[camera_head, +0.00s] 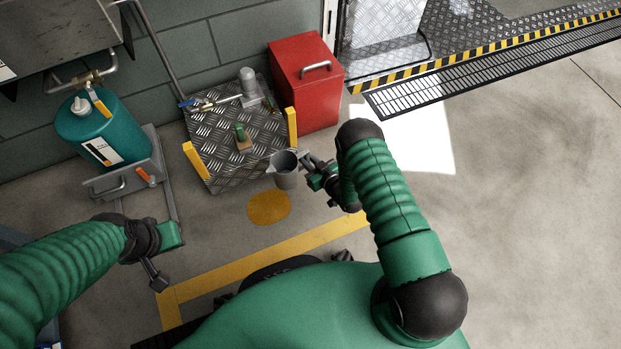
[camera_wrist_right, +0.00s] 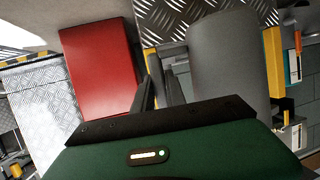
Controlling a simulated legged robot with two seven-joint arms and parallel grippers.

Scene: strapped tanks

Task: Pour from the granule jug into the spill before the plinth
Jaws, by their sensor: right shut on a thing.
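The grey granule jug (camera_head: 286,178) hangs in front of the plinth, its dark open mouth facing up toward the head camera. My right gripper (camera_head: 308,164) is shut on the jug at its right side; the handle itself is mostly hidden. In the right wrist view the jug's grey wall (camera_wrist_right: 228,65) is close beside the fingers (camera_wrist_right: 162,85). The spill (camera_head: 269,208) is a flat orange-yellow patch on the floor, just below and left of the jug in the picture. The plinth (camera_head: 205,165) is topped with diamond plate. My left gripper (camera_head: 155,276) hangs low at left, apart from everything; its jaw opening is unclear.
A red box (camera_head: 305,85) stands right of the plinth and also shows in the wrist view (camera_wrist_right: 100,70). Yellow posts (camera_head: 292,128) edge the plinth, which carries a valve pipe and small items. A teal tank (camera_head: 105,130) stands at left. Floor at right is clear.

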